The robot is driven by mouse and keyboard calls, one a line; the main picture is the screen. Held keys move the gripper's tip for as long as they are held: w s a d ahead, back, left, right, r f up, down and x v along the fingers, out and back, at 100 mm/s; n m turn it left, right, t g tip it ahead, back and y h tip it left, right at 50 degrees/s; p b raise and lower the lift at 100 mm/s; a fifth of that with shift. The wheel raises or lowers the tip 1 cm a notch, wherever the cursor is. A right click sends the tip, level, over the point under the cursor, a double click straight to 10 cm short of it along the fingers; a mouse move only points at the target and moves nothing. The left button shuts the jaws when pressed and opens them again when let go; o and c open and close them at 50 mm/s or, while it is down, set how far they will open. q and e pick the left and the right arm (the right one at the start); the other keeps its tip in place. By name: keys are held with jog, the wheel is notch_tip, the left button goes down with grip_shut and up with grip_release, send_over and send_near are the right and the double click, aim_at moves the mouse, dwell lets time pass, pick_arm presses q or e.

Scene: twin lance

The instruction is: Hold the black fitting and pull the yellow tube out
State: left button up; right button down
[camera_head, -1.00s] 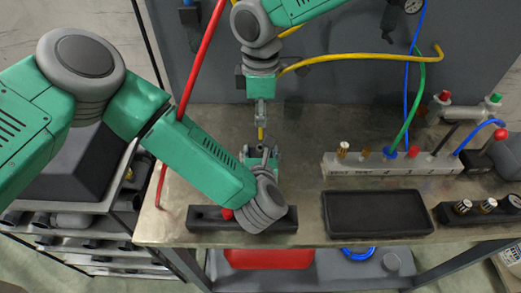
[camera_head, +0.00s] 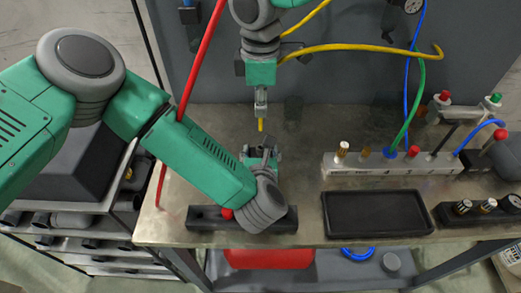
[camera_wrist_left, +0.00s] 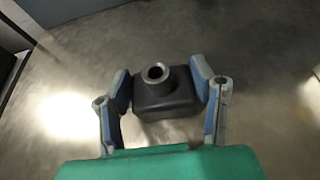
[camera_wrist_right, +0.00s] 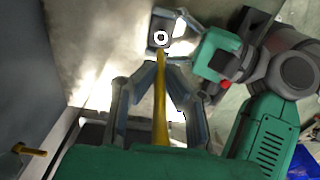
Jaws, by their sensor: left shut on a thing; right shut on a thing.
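The black fitting (camera_wrist_left: 165,98) is a dark block with a round metal collar and an open, empty hole, as seen in the left wrist view. My left gripper (camera_head: 261,153) is shut on its two sides, low over the bench. It also shows in the right wrist view, with the fitting (camera_wrist_right: 160,38) in its fingers. My right gripper (camera_head: 261,103) is above it, shut on the yellow tube (camera_head: 261,125). The tube's lower end hangs free over the fitting, with a gap between them. In the right wrist view the tube (camera_wrist_right: 160,110) runs between the fingers.
A black tray (camera_head: 376,213) lies on the bench right of my left arm. A grey manifold (camera_head: 375,165) with coloured fittings and hoses stands behind it. A dark block (camera_head: 205,218) sits under my left wrist. A red hose (camera_head: 197,70) hangs at left.

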pick_arm(q)
jog(key=o, duration=1.3)
jog(key=v, duration=1.2)
